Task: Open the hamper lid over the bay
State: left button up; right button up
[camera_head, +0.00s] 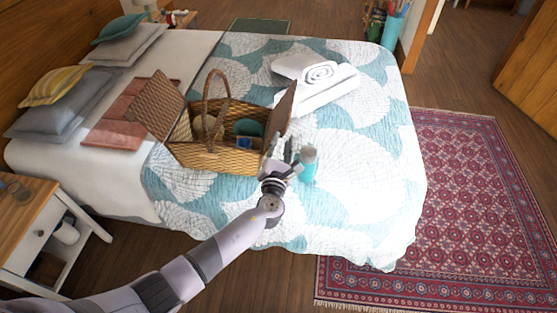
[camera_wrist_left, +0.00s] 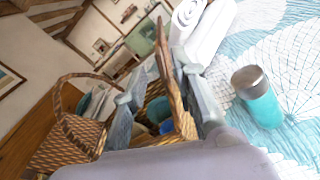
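The wicker hamper (camera_head: 215,158) stands on the bed with its arched handle (camera_head: 207,88) upright. Its left lid (camera_head: 157,104) is tipped up and outward. Its right lid (camera_head: 281,113) stands raised, nearly upright; it also shows in the left wrist view (camera_wrist_left: 165,65). Inside are a teal item (camera_head: 249,127), a blue item (camera_head: 243,143) and a tan item. My left gripper (camera_head: 283,150) is at the hamper's right end, beside the raised right lid. In the left wrist view its fingers (camera_wrist_left: 162,103) are spread apart, with the lid edge between them, nearer one finger. My right gripper is out of view.
A teal bottle with a grey cap (camera_head: 308,163) stands on the bed just right of my left gripper. White towels (camera_head: 318,82), one rolled, lie behind. Pillows (camera_head: 60,100) are at the left. The bed's front right is clear.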

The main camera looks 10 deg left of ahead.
pick_arm(q)
jog(key=s, duration=0.9)
jog(key=shift+a, duration=0.2)
jog(key=s+a+f+n+g+y+b, duration=0.1)
jog(key=s+a+f+n+g, duration=0.35)
jog(key=f, duration=0.75)
jog(key=s+a+f+n+g+b, duration=0.1)
jog(key=s+a+f+n+g, duration=0.15)
jog(key=s+f+n, duration=0.7)
jog(key=s+a+f+n+g+y+b, duration=0.1)
jog(key=s+a+f+n+g, duration=0.2)
jog(key=f, duration=1.1)
jog(key=s+a+f+n+g, duration=0.2)
jog(key=s+f+n, duration=0.3)
jog(key=s, duration=0.5)
jog(key=s+a+f+n+g+h+b, duration=0.1)
jog(key=s+a+f+n+g, duration=0.1)
jog(key=s+f+n, duration=0.4)
jog(key=s+a+f+n+g+b, duration=0.1)
jog(key=s+a+f+n+g, duration=0.2)
jog(key=s+f+n, duration=0.3)
jog(key=s+n, duration=0.5)
jog(key=s, duration=0.4)
jog(key=shift+s+n, duration=0.25)
jog(key=shift+n, duration=0.15)
